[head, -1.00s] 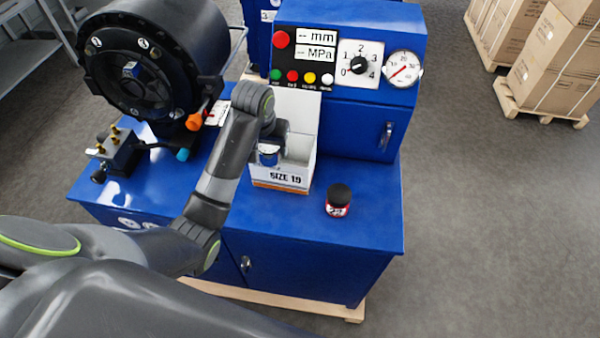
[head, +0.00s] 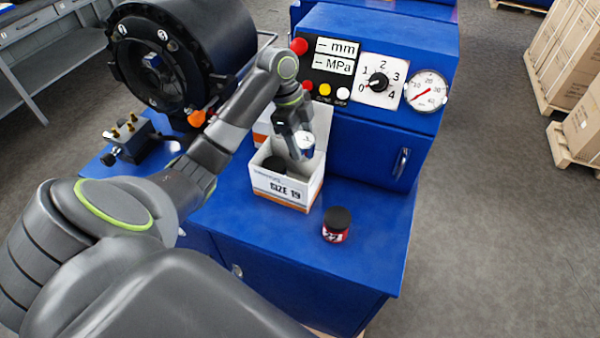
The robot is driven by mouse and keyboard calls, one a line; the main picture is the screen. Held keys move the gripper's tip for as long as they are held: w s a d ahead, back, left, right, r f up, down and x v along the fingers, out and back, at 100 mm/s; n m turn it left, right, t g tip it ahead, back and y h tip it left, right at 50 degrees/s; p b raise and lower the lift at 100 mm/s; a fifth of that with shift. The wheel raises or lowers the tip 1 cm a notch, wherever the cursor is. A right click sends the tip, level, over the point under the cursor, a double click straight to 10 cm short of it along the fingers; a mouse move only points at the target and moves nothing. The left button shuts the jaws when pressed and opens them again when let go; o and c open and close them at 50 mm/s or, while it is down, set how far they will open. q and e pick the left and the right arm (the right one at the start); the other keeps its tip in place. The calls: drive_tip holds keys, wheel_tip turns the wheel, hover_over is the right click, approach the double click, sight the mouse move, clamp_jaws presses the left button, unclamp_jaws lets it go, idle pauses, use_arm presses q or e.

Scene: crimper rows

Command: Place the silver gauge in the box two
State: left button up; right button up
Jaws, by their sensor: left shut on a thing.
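My left gripper (head: 297,138) is shut on a small cylinder with a silver top and blue side, which looks like the silver gauge (head: 305,145). It holds it over the right part of an open white box marked SIZE 19 (head: 283,192). A dark round thing (head: 273,165) sits inside that box. A second white and orange box (head: 262,136) stands just behind, partly hidden by my arm. No number two is readable on either box. My right gripper is not in view.
A red jar with a black lid (head: 336,225) stands on the blue bench (head: 370,255), right of the front box. A blue control panel (head: 390,65) rises behind. A black crimper head (head: 185,60) and a brass-pinned block (head: 130,140) are at left. The bench's front right is clear.

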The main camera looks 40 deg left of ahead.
use_arm(q)
drive_tip(key=shift+f, duration=0.35)
wheel_tip(320, 180, down, 2)
drive_tip(key=b, duration=0.2)
drive_tip(key=shift+s+a+b, duration=0.1)
drive_tip(key=shift+b, duration=0.2)
wheel_tip(320, 180, down, 3)
drive_tip(key=shift+r, duration=0.2)
wheel_tip(320, 180, down, 5)
drive_tip(key=shift+r+p, duration=0.2)
drive_tip(key=shift+p, duration=0.55)
drive_tip(key=shift+f, duration=0.55)
